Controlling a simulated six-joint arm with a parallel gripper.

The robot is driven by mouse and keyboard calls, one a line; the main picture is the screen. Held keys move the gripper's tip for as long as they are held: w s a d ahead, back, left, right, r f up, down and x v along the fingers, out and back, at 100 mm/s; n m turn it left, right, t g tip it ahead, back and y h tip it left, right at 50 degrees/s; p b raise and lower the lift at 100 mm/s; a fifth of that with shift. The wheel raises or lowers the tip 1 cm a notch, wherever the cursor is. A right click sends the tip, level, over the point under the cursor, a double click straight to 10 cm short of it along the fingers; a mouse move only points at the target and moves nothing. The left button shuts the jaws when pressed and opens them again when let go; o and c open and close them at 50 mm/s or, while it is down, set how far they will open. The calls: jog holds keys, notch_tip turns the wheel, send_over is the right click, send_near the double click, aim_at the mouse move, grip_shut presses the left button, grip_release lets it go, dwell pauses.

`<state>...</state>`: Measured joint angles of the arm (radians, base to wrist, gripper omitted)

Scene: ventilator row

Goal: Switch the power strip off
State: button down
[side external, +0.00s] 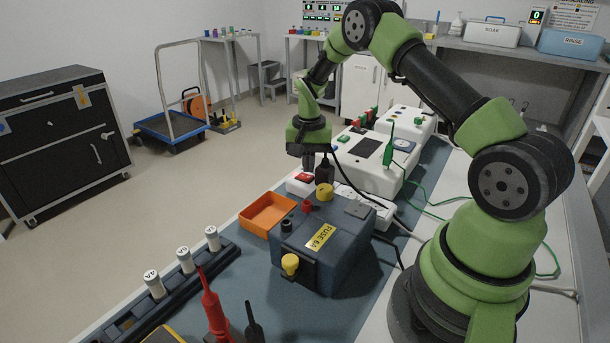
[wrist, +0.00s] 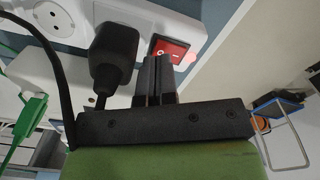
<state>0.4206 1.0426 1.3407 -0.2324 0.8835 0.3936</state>
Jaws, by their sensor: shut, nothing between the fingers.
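The white power strip (side external: 361,200) lies on the blue-grey mat behind the fuse box. It also shows along the top of the wrist view (wrist: 123,12). Its red rocker switch (wrist: 172,52) is at the strip's end, marked with a circle and a line, and a reddish glow shows at its right side. The switch also shows in the side view (side external: 304,177). A black plug (wrist: 114,55) sits in the socket beside the switch. My gripper (wrist: 155,62) is shut and empty, pointing down with its fingertips close at the switch. I cannot tell whether they touch it.
The fuse box (side external: 325,243) with its yellow and red knobs stands just in front of the strip. An orange tray (side external: 267,214) is to its left. White devices (side external: 370,160) with green cables stand behind. The mat's front holds red and black probes (side external: 213,308).

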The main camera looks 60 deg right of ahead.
aim_at(309, 177)
jog(key=shift+f, duration=0.95)
dwell(0.3)
jog(key=shift+r, duration=3.55)
